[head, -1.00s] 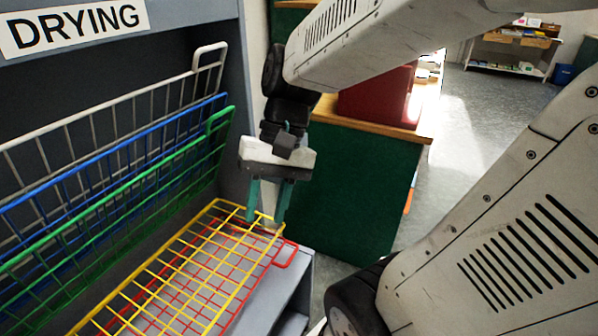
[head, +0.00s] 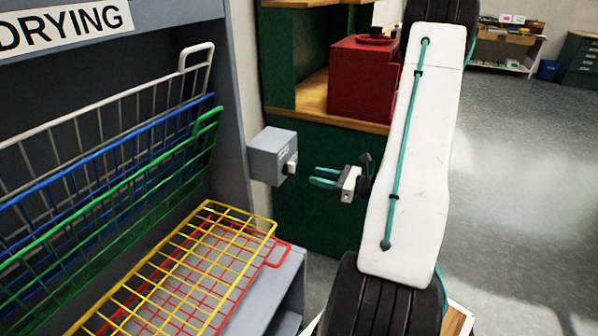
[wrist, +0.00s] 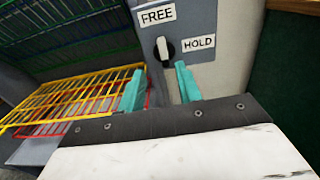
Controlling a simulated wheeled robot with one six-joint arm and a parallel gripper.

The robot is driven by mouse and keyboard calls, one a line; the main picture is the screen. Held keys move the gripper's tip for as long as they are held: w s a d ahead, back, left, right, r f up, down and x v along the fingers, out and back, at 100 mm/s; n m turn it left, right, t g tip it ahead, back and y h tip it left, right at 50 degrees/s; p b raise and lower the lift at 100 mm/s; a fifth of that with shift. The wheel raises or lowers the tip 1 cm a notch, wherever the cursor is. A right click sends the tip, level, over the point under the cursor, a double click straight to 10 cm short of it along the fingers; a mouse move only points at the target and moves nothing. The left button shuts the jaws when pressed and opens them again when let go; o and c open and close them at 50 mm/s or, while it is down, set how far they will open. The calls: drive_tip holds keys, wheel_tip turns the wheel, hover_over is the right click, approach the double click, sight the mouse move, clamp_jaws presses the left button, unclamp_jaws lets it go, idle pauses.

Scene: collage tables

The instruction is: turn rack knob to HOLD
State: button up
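The rack knob (wrist: 163,48) is a black and white lever on a grey box. In the wrist view its pointer stands nearly upright, toward the FREE label (wrist: 157,15); the HOLD label (wrist: 198,44) is to its right. In the head view the knob (head: 291,163) shows on the side of the grey box (head: 272,150). My gripper (head: 318,176) is to the right of the box, its teal fingers pointing at it, apart from the knob. In the wrist view my gripper (wrist: 160,88) is open and empty, with the knob beyond its fingertips.
The drying rack has white, blue and green wire shelves (head: 130,180) folded up. Yellow (head: 215,240) and red (head: 274,254) shelves lie lowered at the front. A red box (head: 362,80) sits on a green cabinet (head: 310,215) behind. Open floor (head: 520,200) lies at right.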

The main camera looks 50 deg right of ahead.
sight(290, 169)
drive_tip(key=x, duration=0.7)
drive_tip(key=shift+w+f, duration=0.25)
drive_tip(key=shift+w, duration=0.05)
drive_tip(key=shift+d, duration=0.15)
clamp_jaws()
